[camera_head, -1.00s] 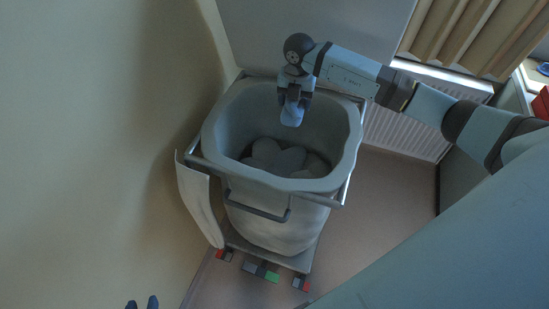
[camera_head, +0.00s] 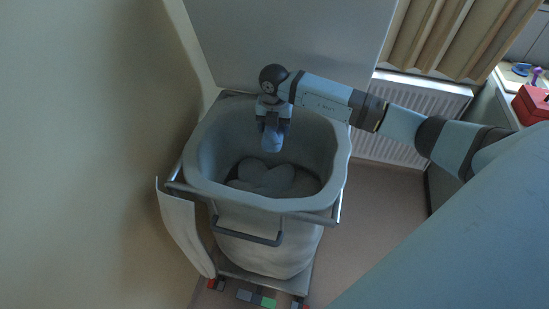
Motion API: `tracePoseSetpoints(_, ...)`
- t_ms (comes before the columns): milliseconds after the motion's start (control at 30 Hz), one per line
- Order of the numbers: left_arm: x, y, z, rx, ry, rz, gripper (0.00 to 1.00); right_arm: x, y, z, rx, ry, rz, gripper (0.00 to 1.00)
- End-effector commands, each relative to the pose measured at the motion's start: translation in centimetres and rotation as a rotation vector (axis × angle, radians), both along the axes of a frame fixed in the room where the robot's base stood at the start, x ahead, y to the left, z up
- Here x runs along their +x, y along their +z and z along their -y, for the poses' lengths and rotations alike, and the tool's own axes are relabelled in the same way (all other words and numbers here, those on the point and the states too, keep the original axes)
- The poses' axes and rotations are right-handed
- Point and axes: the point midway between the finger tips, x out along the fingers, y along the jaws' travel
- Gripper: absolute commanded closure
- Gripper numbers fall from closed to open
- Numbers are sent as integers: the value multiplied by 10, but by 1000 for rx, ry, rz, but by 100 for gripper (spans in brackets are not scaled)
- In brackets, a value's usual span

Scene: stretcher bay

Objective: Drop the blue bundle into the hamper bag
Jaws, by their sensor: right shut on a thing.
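The hamper bag (camera_head: 262,219) is a grey-white open bag hung in a metal frame. Grey rounded bundles (camera_head: 265,178) lie at its bottom. My right gripper (camera_head: 272,128) points down over the bag's mouth, inside the far part of the rim as seen from my head. It is shut on the blue bundle (camera_head: 271,143), a small blue-grey piece hanging below the fingers, above the grey bundles and apart from them. The fingers partly hide the bundle. My left gripper is out of view.
A raised pale lid (camera_head: 290,40) stands behind the bag. A wall (camera_head: 80,150) is close on the left. A radiator (camera_head: 410,120) and curtain (camera_head: 455,40) are behind my right arm. A red box (camera_head: 531,104) sits on a counter at the far right.

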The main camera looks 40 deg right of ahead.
Motion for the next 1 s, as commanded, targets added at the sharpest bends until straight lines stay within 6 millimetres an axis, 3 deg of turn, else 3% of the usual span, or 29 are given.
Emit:
tracePoseSetpoints(167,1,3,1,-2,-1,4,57,0,1,0,0,0,1,64)
tracePoseSetpoints(200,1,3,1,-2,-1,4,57,0,1,0,0,0,1,26)
tracePoseSetpoints(300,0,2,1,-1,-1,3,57,0,1,0,1,0,1,3)
tracePoseSetpoints(667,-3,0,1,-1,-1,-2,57,0,5,0,0,0,1,3)
tracePoseSetpoints(767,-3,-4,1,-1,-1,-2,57,1,16,0,1,0,3,3)
tracePoseSetpoints(1000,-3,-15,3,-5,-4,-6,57,1,70,0,1,1,6,3)
